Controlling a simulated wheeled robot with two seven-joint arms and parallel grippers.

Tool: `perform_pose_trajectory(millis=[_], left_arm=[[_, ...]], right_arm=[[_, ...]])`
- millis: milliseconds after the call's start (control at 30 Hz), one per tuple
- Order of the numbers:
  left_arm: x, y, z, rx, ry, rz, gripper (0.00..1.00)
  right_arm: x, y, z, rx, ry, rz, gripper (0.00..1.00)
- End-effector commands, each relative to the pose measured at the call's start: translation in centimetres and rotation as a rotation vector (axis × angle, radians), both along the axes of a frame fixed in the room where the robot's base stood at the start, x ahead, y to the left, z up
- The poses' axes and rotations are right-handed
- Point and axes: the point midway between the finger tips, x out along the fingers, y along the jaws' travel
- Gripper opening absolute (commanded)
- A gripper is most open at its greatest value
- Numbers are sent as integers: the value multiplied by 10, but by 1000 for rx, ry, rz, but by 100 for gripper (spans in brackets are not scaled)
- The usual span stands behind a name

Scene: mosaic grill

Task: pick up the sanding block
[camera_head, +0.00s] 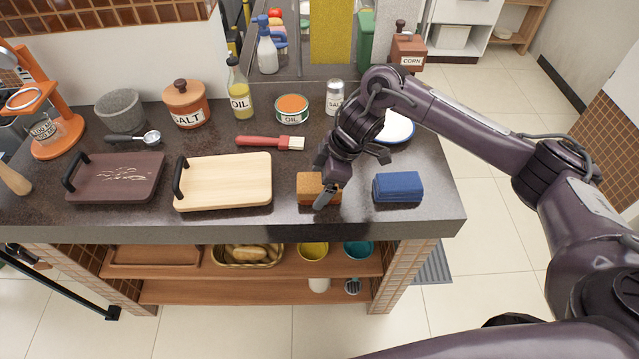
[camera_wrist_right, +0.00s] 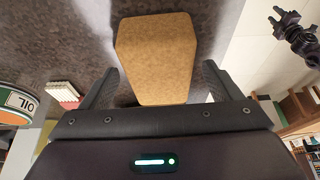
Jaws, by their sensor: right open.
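The sanding block (camera_head: 306,183), a brown-orange block, lies near the counter's front edge, left of a folded blue cloth (camera_head: 398,187). My right gripper (camera_head: 325,186) is lowered over the block and hides part of it. In the right wrist view the block (camera_wrist_right: 154,58) shows beyond and between the two spread fingers of the right gripper (camera_wrist_right: 158,88), with a gap on each side. Whether the fingers reach down beside it cannot be told.
A wooden board (camera_head: 228,181) and a dark board (camera_head: 115,177) lie to the left. A red-handled brush (camera_head: 270,142) lies behind. An oil can (camera_head: 292,108), salt shaker (camera_head: 334,97) and white plate (camera_head: 397,128) stand farther back. The dark counter (camera_head: 350,220) is bare in front.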

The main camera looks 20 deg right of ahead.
Motion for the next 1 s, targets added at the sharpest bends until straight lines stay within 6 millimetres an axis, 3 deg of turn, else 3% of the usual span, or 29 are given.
perform_pose_trajectory(millis=[1000], left_arm=[[0, 0, 4, 0, 0, 2, 36]], right_arm=[[0, 3, -12, 0, -1, 1, 85]])
